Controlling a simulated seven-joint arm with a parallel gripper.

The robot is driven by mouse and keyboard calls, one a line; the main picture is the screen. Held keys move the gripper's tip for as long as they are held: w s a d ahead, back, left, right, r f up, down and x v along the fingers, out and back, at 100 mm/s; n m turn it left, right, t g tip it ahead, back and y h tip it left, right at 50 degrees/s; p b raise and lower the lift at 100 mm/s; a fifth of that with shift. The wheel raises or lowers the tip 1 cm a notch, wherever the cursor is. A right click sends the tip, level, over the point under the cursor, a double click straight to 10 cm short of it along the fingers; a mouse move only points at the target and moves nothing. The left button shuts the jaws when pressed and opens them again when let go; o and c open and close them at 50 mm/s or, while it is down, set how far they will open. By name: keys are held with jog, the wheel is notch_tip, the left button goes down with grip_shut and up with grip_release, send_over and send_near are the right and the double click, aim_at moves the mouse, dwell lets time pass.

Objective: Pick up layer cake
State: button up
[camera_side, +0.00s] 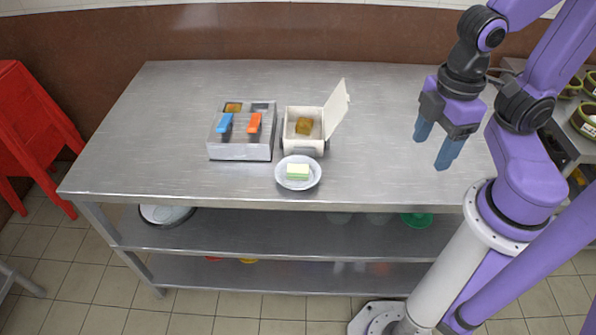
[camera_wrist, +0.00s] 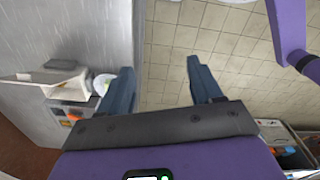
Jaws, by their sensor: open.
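The layer cake (camera_side: 299,171) is a small block, pale on top with a green lower layer. It lies on a white plate (camera_side: 284,183) near the front edge of the steel table. My gripper (camera_side: 434,149) hangs above the right part of the table, well to the right of the cake, with its two blue fingers apart and nothing between them. In the wrist view, my gripper (camera_wrist: 163,82) is open over the tiled floor past the table edge. The plate (camera_wrist: 103,84) shows partly behind the left finger there, and the cake cannot be made out clearly.
An open white box (camera_side: 289,141) with a brown piece inside stands behind the plate, its lid (camera_side: 337,108) raised. A grey container (camera_side: 240,149) with blue and orange handles stands to its left. The table's left and right parts (camera_side: 385,110) are clear. Red stools stand at far left.

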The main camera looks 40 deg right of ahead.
jog(key=m, duration=2.2)
send_over(298, 168)
notch_tip(298, 168, down, 5)
notch_tip(298, 168, down, 18)
jog(key=shift+r, duration=0.25)
jog(key=c, duration=0.7)
